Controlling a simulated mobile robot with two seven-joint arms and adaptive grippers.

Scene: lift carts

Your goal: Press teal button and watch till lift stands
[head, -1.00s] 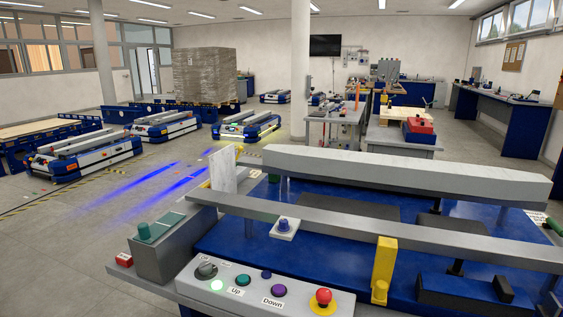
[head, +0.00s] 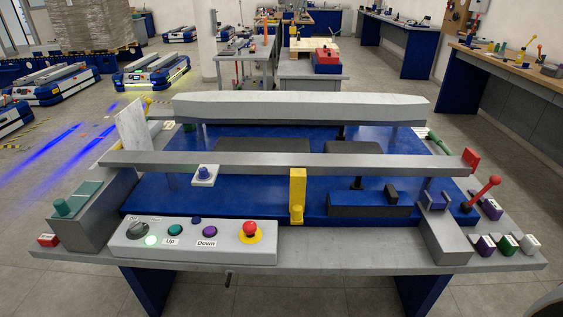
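A teal button (head: 175,230) sits on the light grey control panel (head: 122,254) at the front of the bench, just above the label "Up". Beside it are a lit pale green lamp (head: 152,241), a dark blue button (head: 196,220), a purple button (head: 209,231) labelled "Down", and a red mushroom button (head: 249,228) on a yellow ring. Behind the panel is the blue lift cart deck (head: 265,190), with a front grey rail (head: 230,160) and a rear grey rail (head: 300,106) raised above it. Neither of my grippers shows.
A yellow post (head: 298,190) stands before the deck. A red-knobbed lever (head: 483,193) and several coloured blocks are at right. Low carts (head: 150,75) stand on the floor at back left.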

